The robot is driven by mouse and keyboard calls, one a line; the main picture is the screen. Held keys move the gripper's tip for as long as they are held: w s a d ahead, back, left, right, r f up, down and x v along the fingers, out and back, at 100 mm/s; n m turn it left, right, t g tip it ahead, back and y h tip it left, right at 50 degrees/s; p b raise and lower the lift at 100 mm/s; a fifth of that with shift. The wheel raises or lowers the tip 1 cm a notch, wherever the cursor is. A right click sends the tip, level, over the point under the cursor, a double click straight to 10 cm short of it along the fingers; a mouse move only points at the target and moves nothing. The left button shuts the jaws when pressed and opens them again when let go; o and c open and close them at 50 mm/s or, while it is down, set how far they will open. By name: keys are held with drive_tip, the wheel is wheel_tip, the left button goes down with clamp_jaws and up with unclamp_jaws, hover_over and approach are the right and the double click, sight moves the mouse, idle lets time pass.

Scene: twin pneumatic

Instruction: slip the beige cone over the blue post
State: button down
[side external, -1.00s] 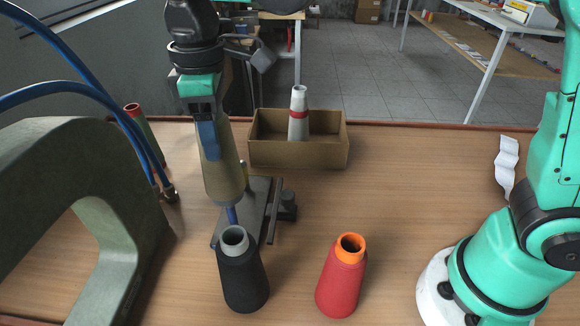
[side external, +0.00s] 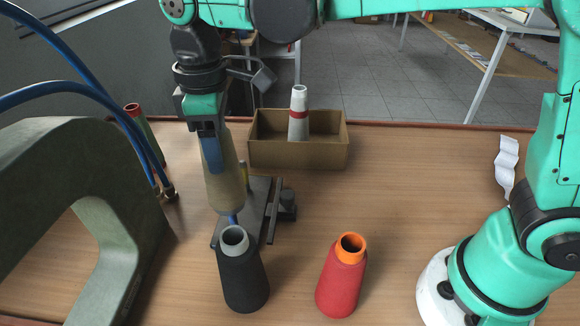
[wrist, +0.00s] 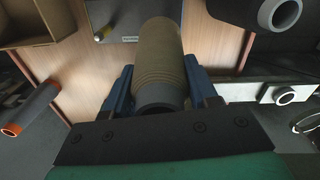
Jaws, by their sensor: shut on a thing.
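My gripper (side external: 212,150) has its blue fingers shut on the beige cone (side external: 227,185) near the upper, narrow end. The cone hangs wide end down, slightly tilted in the side view. The wrist view shows the cone (wrist: 158,55) between the fingers (wrist: 160,88), its grey tube end nearest the camera. A short length of the blue post (side external: 232,219) shows just below the cone's lower rim, above the dark base plate (side external: 258,205). I cannot tell whether the post's top is inside the cone; the cone hides it. The wrist view does not show the blue post.
A yellow-tipped post (side external: 243,172) stands behind the cone. A black cone (side external: 243,282) stands close in front, a red cone (side external: 341,285) to its right. A cardboard box (side external: 325,152) holds a white cone (side external: 299,115). A green arch-shaped body (side external: 120,180) with blue hoses stands left.

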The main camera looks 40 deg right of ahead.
sight(224, 178)
drive_tip(key=shift+f, duration=2.95)
drive_tip(key=shift+c, duration=0.8)
unclamp_jaws()
drive_tip(key=shift+r, duration=2.8)
drive_tip(key=s+d+f+m+t, duration=0.1)
drive_tip(key=s+d+m+t, duration=0.2)
drive_tip(key=d+m, duration=0.2)
drive_tip(key=s+d+f+m+t, duration=0.1)
drive_tip(key=s+d+m+t, duration=0.3)
drive_tip(key=d, duration=0.7)
drive_tip(key=shift+s+d+m, duration=0.2)
drive_tip(key=shift+d+m, duration=0.1)
drive_tip(key=shift+m, duration=0.5)
